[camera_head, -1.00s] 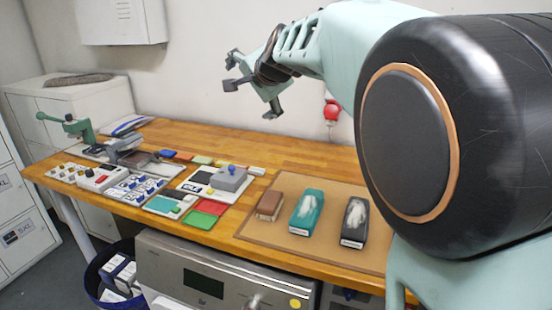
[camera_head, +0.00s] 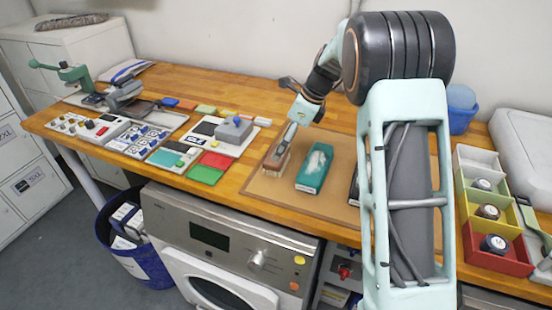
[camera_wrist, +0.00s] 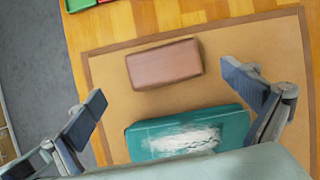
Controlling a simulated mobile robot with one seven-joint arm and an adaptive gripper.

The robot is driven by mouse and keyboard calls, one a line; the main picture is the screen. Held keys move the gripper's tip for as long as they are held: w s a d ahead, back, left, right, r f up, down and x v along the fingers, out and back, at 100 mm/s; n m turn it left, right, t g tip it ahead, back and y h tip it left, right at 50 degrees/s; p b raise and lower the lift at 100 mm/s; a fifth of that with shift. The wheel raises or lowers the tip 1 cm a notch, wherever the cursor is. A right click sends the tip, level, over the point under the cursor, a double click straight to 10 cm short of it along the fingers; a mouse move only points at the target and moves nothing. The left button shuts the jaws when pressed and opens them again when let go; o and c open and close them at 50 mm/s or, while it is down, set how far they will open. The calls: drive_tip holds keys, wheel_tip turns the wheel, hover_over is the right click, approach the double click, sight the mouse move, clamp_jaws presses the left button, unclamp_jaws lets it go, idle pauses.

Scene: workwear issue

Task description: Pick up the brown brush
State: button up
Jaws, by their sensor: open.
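The brown brush (camera_head: 276,162) lies at the left of a tan mat on the wooden bench; my gripper's finger covers part of it in the head view. In the wrist view the brown brush (camera_wrist: 164,64) is whole, a plain brown block. My gripper (camera_wrist: 166,88) is open and empty above the mat, its fingers spread wide to the left and right of the brush and apart from it. In the head view my gripper (camera_head: 289,112) hangs over the brush's end of the mat.
A teal brush (camera_head: 315,168) with a whitish patch lies close beside the brown one, also in the wrist view (camera_wrist: 188,132). A black brush (camera_head: 353,186) is mostly hidden by my arm. Coloured bins (camera_head: 484,262) stand right; a grey device (camera_head: 234,130) and panels lie left.

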drive_tip(key=shift+w+x, duration=0.2)
drive_tip(key=shift+x, duration=3)
drive_tip(key=shift+d, duration=0.1)
drive_tip(key=shift+c, duration=0.3)
drive_tip(key=c, duration=1.2)
drive_tip(key=shift+r, duration=0.1)
